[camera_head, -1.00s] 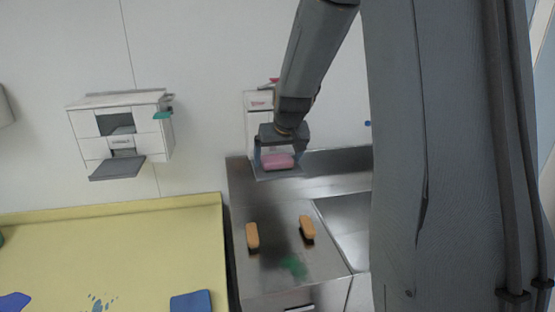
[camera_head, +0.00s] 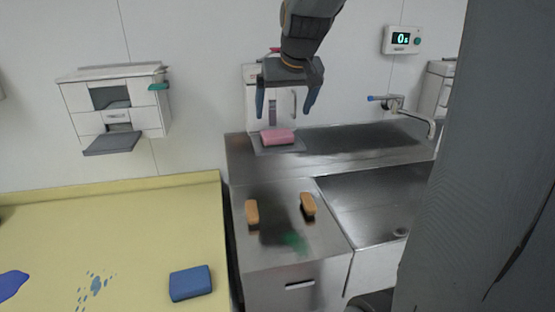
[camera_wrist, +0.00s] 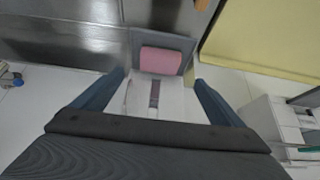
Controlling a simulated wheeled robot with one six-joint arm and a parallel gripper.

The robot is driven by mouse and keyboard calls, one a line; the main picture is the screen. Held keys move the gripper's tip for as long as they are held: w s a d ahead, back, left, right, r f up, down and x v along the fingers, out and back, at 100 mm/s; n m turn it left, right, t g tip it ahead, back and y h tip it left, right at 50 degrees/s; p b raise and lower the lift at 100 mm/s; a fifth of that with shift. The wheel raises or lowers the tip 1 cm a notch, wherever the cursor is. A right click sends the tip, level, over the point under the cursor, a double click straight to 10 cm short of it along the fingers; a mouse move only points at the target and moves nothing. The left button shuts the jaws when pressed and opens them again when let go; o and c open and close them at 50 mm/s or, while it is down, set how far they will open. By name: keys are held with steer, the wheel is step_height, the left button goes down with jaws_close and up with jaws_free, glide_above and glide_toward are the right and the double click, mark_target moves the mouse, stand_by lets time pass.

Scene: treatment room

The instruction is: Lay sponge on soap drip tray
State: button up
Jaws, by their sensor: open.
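A pink sponge (camera_head: 278,136) lies on the grey soap drip tray (camera_head: 291,150) under the white wall dispenser (camera_head: 251,98). The sponge (camera_wrist: 163,62) and tray (camera_wrist: 185,38) also show in the wrist view. My gripper (camera_head: 285,112) is open and empty, above the sponge and apart from it, with its fingers spread wide. In the wrist view my gripper's blue fingers (camera_wrist: 160,84) stand on either side of the dispenser's front, with nothing between them touching. A blue sponge (camera_head: 190,283) lies on the yellow surface, and two orange sponges (camera_head: 252,212) (camera_head: 308,204) lie on the steel counter.
A second white dispenser (camera_head: 115,105) with a grey tray (camera_head: 111,143) hangs at left. The yellow surface (camera_head: 140,225) has blue stains. A green smear (camera_head: 293,241) marks the steel counter (camera_head: 270,259). A sink (camera_head: 372,207) and tap (camera_head: 400,106) are at right.

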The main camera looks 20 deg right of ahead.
steer(key=s+a+f+g, duration=0.1)
steer(key=s+a+f, duration=0.3)
steer(key=s+f, duration=0.2)
steer(key=s+a+f+n+g, duration=0.1)
steer(key=s+a+f+g, duration=0.1)
steer(key=s+a+f, duration=0.2)
steer(key=s+a+f+n+g+y, duration=0.1)
steer(key=s+a+f, duration=0.3)
steer(key=s+f, duration=0.5)
step_height(320, 180, down, 2)
steer(key=shift+s+f+g, duration=0.1)
steer(key=shift+s+g, duration=0.05)
steer(key=shift+g, duration=0.15)
